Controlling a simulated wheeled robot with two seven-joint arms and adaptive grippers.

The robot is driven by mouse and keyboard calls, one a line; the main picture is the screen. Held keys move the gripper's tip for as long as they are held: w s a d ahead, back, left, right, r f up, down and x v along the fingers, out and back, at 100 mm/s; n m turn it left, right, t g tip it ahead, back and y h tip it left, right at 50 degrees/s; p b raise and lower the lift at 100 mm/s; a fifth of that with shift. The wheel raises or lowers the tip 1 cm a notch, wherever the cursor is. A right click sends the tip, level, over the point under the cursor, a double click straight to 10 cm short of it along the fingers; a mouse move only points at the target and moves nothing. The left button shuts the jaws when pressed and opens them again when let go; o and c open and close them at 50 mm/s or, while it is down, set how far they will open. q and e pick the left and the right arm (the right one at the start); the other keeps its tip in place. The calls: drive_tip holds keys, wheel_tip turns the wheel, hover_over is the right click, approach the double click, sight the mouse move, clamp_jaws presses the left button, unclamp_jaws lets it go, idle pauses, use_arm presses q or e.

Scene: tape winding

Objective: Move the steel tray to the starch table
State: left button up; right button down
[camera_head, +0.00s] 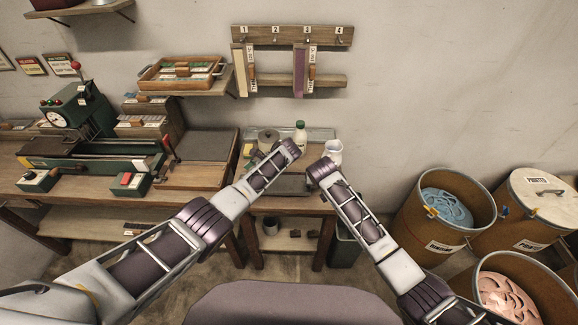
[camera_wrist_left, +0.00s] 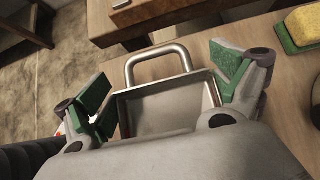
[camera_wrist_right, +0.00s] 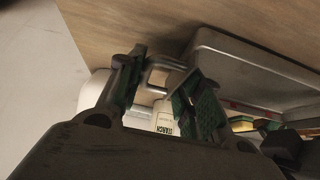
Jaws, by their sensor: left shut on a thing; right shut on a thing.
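The steel tray (camera_head: 293,184) is a shallow grey pan over the small wooden table (camera_head: 275,201), partly hidden by my arms. In the left wrist view the tray (camera_wrist_left: 160,105) and its bent metal handle (camera_wrist_left: 157,58) show between the green-padded fingers of my left gripper (camera_wrist_left: 165,88), which is shut on the tray. In the right wrist view my right gripper (camera_wrist_right: 165,90) is shut around a metal handle (camera_wrist_right: 158,72), apparently the tray's. A white bottle marked STARCH (camera_wrist_right: 165,121) is behind the fingers. My wrists hide part of both grips.
A white jug (camera_head: 333,152) and a green-capped bottle (camera_head: 300,133) stand at the back of the small table. A yellow sponge (camera_wrist_left: 304,25) lies close by. The bench (camera_head: 190,178) is left; drums (camera_head: 445,215) stand right.

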use_arm(q)
drive_tip(key=shift+w+f+b, duration=0.1)
drive_tip(key=shift+f+b, duration=0.6)
use_arm(e)
drive_tip(key=shift+a+f, duration=0.1)
drive_tip(key=shift+f, duration=0.75)
use_arm(q)
drive_tip(key=o, duration=1)
use_arm(e)
drive_tip(key=c, duration=1.4)
unclamp_jaws()
use_arm(q)
drive_tip(key=shift+o, duration=0.5)
use_arm(e)
drive_tip(key=o, duration=0.4)
drive_tip(key=shift+o, duration=0.2)
use_arm(q)
drive_tip(key=shift+d, duration=0.1)
drive_tip(key=v, duration=1.1)
drive_tip(key=shift+d+r, duration=0.25)
drive_tip(key=shift+r, duration=0.05)
use_arm(e)
drive_tip(key=shift+s+r, duration=0.1)
drive_tip(key=shift+r, duration=0.1)
drive_tip(key=v, duration=1.1)
drive_tip(key=shift+s+r, duration=0.15)
drive_tip(key=shift+r, duration=0.15)
